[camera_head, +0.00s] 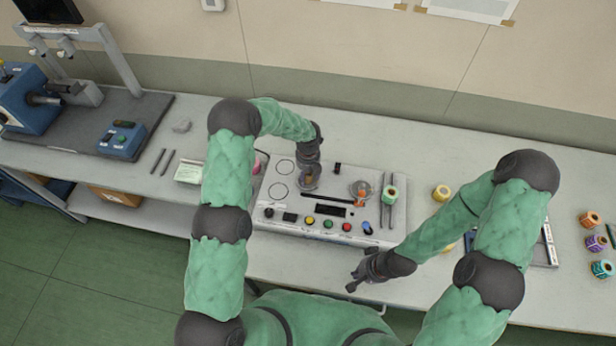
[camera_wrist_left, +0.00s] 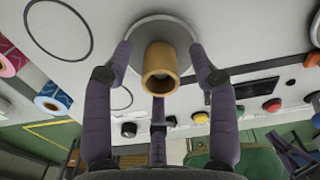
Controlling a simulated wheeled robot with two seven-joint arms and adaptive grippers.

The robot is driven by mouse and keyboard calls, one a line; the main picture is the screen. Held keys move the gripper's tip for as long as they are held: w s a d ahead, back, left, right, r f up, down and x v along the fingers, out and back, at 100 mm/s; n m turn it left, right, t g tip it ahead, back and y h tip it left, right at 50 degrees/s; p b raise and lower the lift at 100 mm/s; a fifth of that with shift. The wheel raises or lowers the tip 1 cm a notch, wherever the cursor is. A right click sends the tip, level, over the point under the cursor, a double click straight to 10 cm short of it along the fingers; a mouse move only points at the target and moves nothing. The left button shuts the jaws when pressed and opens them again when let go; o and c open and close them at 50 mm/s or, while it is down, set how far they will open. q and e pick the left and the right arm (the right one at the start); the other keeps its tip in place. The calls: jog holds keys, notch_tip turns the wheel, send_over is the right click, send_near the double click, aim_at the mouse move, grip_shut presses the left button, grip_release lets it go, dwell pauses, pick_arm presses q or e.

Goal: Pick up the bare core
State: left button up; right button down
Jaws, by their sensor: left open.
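The bare core (camera_wrist_left: 160,62) is a short tan tube standing on a round grey hub on the white machine panel. In the left wrist view I look at its open end. My left gripper (camera_wrist_left: 160,75) is open, with its three purple-grey fingers spread around the core; no finger clearly touches it. In the head view my left gripper (camera_head: 309,180) is over the panel's left part and mostly hides the core. My right gripper (camera_head: 356,282) hangs in front of the bench's near edge; its finger opening is too small to judge.
The white panel (camera_head: 280,222) carries a row of buttons along its front. A green-edged roll (camera_head: 390,194) stands on its right side, and a yellow roll (camera_head: 441,193) on the bench beside it. Several coloured rolls (camera_head: 597,243) are at far right. A blue machine (camera_head: 30,98) stands at far left.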

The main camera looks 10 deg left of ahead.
pick_arm(q)
jog(key=shift+f, duration=0.4)
jog(key=c, duration=0.8)
jog(key=shift+r, duration=0.15)
